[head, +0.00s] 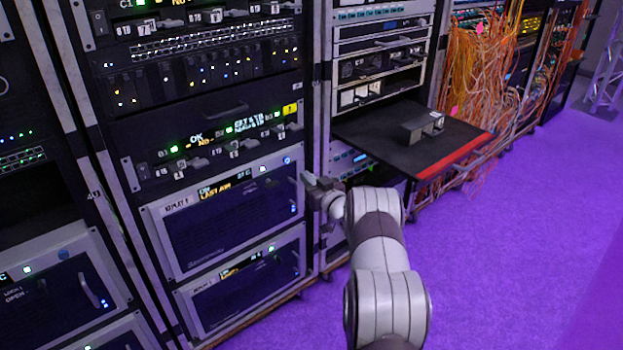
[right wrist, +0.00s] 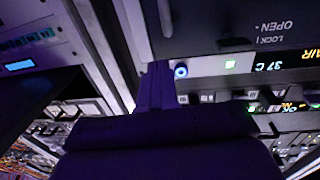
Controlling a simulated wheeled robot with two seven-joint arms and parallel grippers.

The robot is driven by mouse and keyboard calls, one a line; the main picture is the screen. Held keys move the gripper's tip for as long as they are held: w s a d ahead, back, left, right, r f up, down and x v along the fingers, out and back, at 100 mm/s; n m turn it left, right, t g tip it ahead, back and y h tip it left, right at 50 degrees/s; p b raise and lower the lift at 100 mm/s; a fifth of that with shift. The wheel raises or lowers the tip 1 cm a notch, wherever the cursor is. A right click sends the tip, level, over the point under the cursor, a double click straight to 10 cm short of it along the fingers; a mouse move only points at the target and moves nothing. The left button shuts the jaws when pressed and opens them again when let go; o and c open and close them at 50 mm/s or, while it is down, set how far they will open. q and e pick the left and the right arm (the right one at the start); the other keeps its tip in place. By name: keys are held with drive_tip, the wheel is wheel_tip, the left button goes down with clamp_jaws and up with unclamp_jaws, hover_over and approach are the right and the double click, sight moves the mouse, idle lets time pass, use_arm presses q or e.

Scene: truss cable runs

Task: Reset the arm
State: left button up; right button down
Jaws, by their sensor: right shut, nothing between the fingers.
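My right gripper (head: 312,183) is shut and empty. Its arm reaches up from the bottom of the head view to the right edge of the replay unit (head: 225,225), a grey-framed rack box with a dark front and a lit display. In the right wrist view the shut fingers (right wrist: 156,82) point at the rack front, beside a blue-ringed button (right wrist: 181,71) and a green light (right wrist: 230,64). I cannot tell whether the fingertips touch the rack. My left gripper is not in view.
A dark pull-out shelf (head: 410,138) with a red front edge juts out to the right of my right gripper and carries a small grey box (head: 422,126). Orange cables (head: 480,80) hang farther right. The purple floor (head: 520,230) is clear at the right.

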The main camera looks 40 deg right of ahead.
drive_tip(key=s+p, duration=0.2)
drive_tip(key=s, duration=0.7)
drive_tip(key=shift+s+d+f, duration=0.15)
drive_tip(key=shift+d+f, duration=0.15)
drive_tip(key=shift+d, duration=0.15)
